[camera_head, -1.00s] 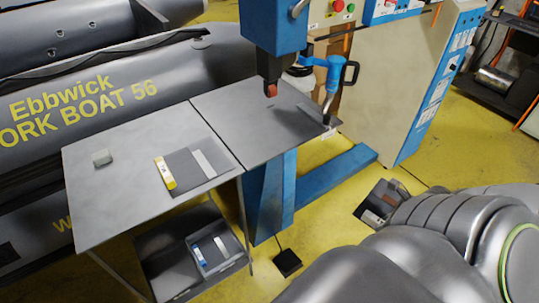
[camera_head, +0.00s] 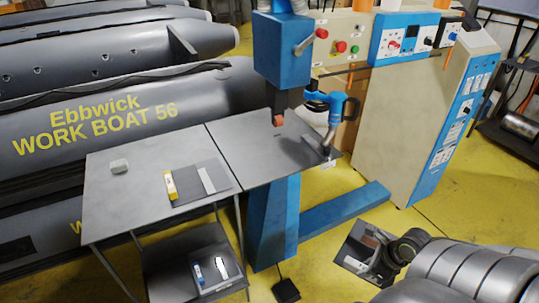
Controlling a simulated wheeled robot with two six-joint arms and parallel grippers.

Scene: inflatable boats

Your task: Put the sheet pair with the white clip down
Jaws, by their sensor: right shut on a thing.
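My right gripper (camera_head: 384,246) is at the lower right, beyond the edge of the work table and over the yellow floor. It is shut on a dark grey sheet pair (camera_head: 360,240). A small pale piece, perhaps the white clip (camera_head: 354,265), shows at the pair's lower edge. Another dark grey sheet pair (camera_head: 190,190) lies flat on the left table (camera_head: 125,205), with a yellow clip (camera_head: 170,185) at its left edge and a pale strip (camera_head: 207,180) across it. My left gripper is not in view.
A blue press (camera_head: 282,50) with a copper-coloured tip stands over the right table plate (camera_head: 260,155). The table's front left is bare.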

